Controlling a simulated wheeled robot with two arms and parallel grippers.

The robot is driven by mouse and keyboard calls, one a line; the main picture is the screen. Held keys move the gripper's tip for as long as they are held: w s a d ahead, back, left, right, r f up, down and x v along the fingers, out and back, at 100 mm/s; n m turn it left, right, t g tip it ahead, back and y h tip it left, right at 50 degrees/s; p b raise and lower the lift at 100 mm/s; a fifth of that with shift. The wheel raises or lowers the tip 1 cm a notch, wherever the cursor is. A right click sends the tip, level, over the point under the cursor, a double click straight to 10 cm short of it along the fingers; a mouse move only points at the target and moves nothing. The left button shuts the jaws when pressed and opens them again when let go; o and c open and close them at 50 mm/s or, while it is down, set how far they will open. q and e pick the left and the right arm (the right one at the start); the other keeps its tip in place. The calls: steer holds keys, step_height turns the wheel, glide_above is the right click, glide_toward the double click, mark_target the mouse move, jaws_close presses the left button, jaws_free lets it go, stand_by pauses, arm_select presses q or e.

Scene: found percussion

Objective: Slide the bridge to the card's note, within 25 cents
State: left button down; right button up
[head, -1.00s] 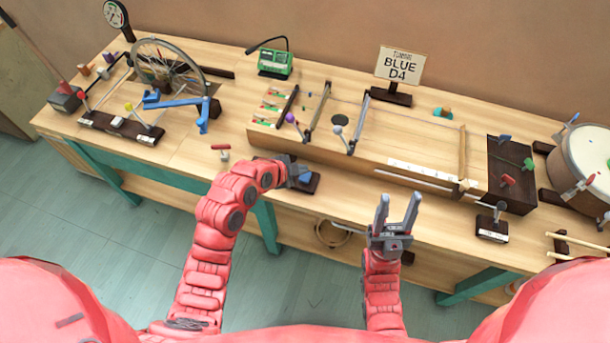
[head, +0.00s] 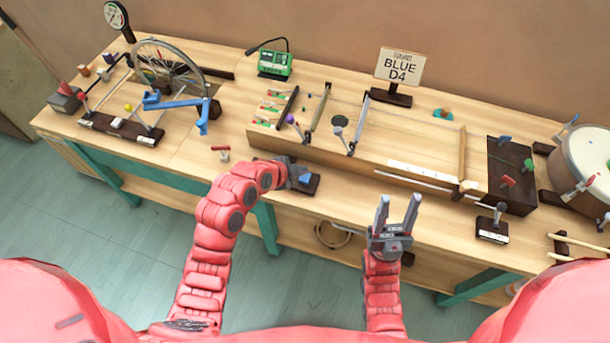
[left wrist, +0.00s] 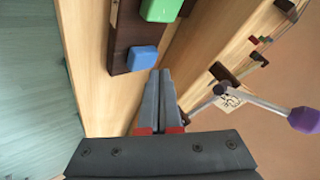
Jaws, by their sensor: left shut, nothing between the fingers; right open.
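The card (head: 399,68) stands at the back and reads "BLUE D4". In front of it lies a long wooden string box (head: 420,130). Two slanted crossbars, which look like bridges, span it: the left bar (head: 319,108) by a purple knob (head: 291,118) and the right bar (head: 357,130) by a dark round knob (head: 340,120). My left gripper (head: 297,178) is shut and empty at a dark block with a blue button (head: 305,179). In the left wrist view the shut fingertips (left wrist: 165,75) are close beside the blue button (left wrist: 143,58); contact is unclear. My right gripper (head: 397,218) is open and empty before the box.
A green device (head: 275,65) stands behind the box. A dark box with coloured levers (head: 511,175) and a drum (head: 588,160) are at right. The right gripper has free space around it.

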mark_target(301, 179)
stand_by(0.8)
arm_select(q)
steer(key=shift+f+b, duration=0.4)
steer(key=shift+b, duration=0.4)
steer(key=shift+f+b, duration=0.6)
steer(key=shift+b, duration=0.1)
stand_by(0.4)
steer(key=shift+r, duration=1)
steer(key=shift+r, duration=0.1)
steer(key=shift+r+p, duration=0.65)
steer(key=shift+r, duration=1.75)
